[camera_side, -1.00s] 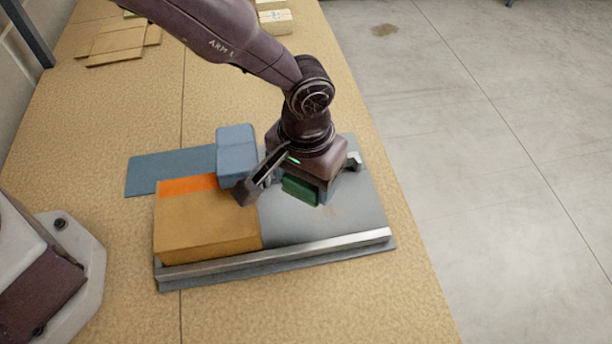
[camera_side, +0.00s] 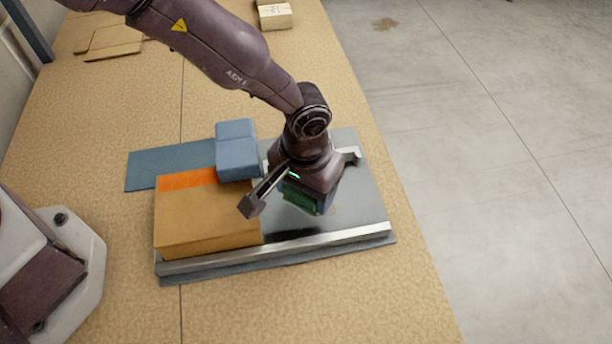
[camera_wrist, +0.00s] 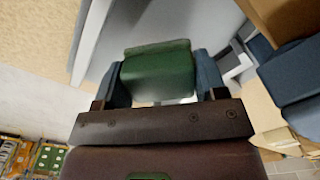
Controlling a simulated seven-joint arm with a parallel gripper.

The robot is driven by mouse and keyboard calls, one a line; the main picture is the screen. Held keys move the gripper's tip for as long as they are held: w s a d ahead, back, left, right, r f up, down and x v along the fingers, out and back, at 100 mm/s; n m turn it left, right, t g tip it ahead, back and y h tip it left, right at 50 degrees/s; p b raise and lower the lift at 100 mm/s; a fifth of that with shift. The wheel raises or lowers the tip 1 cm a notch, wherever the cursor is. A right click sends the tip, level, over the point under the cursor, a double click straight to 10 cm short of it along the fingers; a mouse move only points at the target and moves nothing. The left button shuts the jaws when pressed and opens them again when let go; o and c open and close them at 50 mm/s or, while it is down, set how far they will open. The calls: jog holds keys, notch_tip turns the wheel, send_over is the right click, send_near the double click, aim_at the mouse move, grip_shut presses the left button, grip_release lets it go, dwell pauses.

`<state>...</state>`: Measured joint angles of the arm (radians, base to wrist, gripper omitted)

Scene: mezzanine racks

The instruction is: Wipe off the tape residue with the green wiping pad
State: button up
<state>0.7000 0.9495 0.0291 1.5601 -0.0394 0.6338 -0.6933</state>
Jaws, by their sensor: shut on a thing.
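My gripper (camera_wrist: 160,85) is shut on the green wiping pad (camera_wrist: 158,72), with one blue-grey finger on each side of it. In the side view the pad (camera_side: 298,199) shows under my wrist, low over the right part of the grey plate (camera_side: 362,202). My wrist partly covers the pad, and I cannot tell whether it touches the plate. No tape residue is visible on the bare plate around the pad. Any patch under the pad or wrist is hidden.
A cardboard box (camera_side: 205,220) with an orange strip stands left of my gripper, a blue block (camera_side: 236,150) behind it. A metal rail (camera_side: 290,247) runs along the plate's front. A blue-grey mat (camera_side: 165,166) lies at left. The table's right edge is close.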

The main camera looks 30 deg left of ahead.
aim_at(352, 201)
jog(key=shift+f, duration=0.85)
notch_tip(352, 201, down, 2)
jog(key=shift+f, duration=0.1)
jog(key=shift+w+d, duration=0.65)
jog(key=shift+c, duration=0.3)
jog(key=shift+w+d, duration=2.25)
jog(key=shift+s+a, duration=2.9)
jog(key=shift+r, duration=4.15)
